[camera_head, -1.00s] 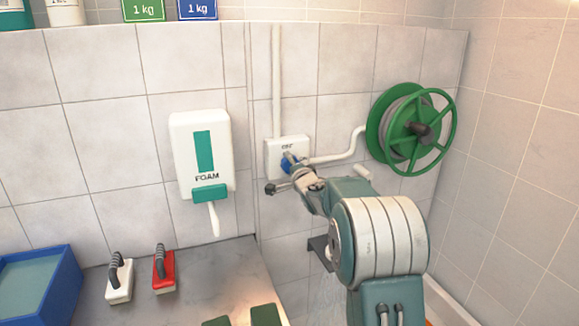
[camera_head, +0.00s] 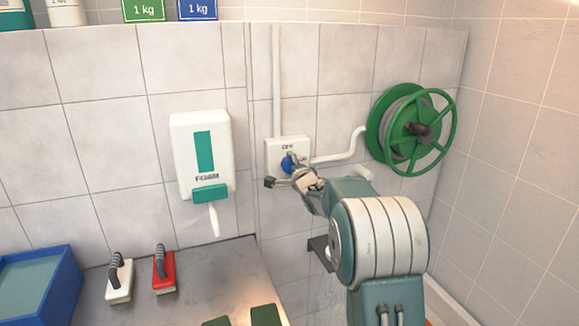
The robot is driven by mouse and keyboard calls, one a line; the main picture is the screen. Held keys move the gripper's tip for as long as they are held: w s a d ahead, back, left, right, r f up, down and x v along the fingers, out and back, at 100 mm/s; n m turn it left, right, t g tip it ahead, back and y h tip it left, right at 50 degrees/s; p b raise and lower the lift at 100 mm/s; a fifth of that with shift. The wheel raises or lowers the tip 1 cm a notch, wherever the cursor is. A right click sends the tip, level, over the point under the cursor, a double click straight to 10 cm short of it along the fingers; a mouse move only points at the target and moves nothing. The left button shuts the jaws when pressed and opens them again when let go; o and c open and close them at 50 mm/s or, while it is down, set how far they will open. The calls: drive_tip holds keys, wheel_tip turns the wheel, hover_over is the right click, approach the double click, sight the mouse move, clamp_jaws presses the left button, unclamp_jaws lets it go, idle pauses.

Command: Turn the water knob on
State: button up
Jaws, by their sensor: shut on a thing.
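The blue water knob (camera_head: 287,164) sits on a white box (camera_head: 275,146) on the tiled wall, with a white pipe running up and another running right. Small lettering above the knob is too blurred to read surely. My gripper (camera_head: 289,170) is at the knob, shut on it, with one dark fingertip sticking out to the lower left. My gripper and wrist hide the knob's right and lower parts.
A green hose reel (camera_head: 412,130) hangs to the right of the box. A white foam dispenser (camera_head: 202,155) hangs to the left. Below are a grey counter (camera_head: 215,283), a white brush (camera_head: 119,278), a red brush (camera_head: 164,270) and a blue tub (camera_head: 40,288).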

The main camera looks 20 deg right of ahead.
drive_tip(key=o, duration=1)
drive_tip(key=shift+d+f, duration=0.1)
drive_tip(key=shift+f, duration=0.2)
drive_tip(key=shift+r, duration=0.15)
drive_tip(key=shift+s, duration=0.2)
drive_tip(key=s, duration=1.1)
drive_tip(key=shift+s, duration=0.25)
